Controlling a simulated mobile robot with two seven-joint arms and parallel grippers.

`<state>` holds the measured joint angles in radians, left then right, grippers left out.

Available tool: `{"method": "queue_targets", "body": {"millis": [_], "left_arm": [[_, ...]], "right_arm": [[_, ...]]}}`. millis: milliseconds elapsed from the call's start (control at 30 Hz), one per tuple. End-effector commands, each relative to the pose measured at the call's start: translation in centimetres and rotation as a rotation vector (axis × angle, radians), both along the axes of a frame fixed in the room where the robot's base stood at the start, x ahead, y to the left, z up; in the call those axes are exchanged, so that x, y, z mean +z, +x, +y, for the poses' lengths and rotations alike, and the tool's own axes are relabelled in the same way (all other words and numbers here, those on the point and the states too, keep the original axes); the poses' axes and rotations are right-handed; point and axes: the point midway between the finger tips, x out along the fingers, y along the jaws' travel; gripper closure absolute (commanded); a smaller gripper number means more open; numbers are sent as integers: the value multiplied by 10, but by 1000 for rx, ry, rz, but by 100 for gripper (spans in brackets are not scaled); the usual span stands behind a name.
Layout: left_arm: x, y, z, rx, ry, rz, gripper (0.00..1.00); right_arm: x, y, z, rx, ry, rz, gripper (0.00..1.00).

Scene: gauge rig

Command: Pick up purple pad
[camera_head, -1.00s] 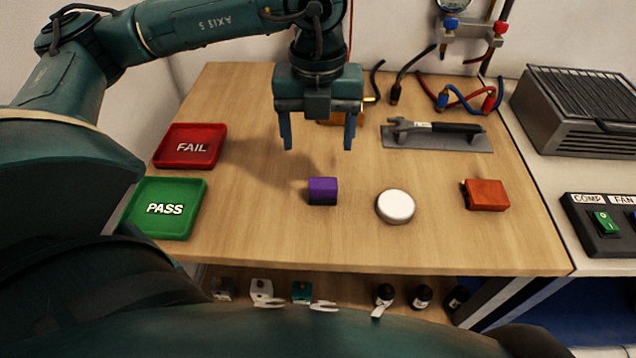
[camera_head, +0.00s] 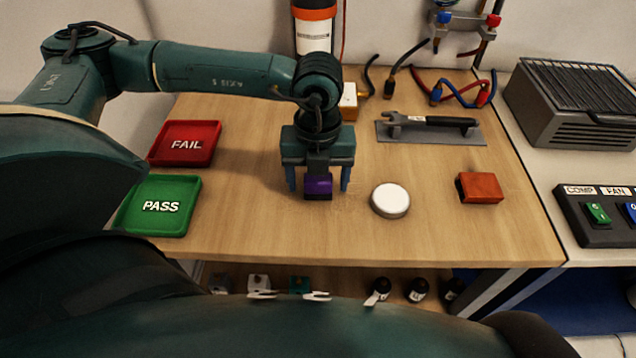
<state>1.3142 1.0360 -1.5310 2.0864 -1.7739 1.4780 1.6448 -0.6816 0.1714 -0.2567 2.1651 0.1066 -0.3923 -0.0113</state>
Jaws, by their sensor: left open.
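The purple pad (camera_head: 318,188) is a small block on the wooden table, left of the white round disc. My left gripper (camera_head: 318,186) points down over it. Its jaws are open, with one blue finger on each side of the pad. A gap shows between each finger and the pad. The gripper body hides the pad's far upper part. My right gripper is not in view.
A white disc (camera_head: 390,200) and an orange-red block (camera_head: 480,188) lie to the right. A red FAIL tray (camera_head: 207,147) and green PASS tray (camera_head: 186,217) lie left. A wrench (camera_head: 430,121) rests on a grey plate behind. Bare table surrounds the pad.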

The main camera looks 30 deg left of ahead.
Motion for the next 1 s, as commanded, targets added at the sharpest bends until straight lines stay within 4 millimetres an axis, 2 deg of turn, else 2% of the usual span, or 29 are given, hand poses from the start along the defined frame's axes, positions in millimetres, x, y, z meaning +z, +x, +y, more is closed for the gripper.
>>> {"method": "queue_targets", "body": {"millis": [67,667,900,1000], "left_arm": [[0,0,0,0,0,0,29],[1,0,0,-1,0,0,77],[2,0,0,0,0,-1,78],[11,1,0,0,-1,-4,78]], "right_arm": [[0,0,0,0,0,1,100],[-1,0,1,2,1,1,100],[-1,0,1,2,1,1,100],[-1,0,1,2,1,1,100]]}}
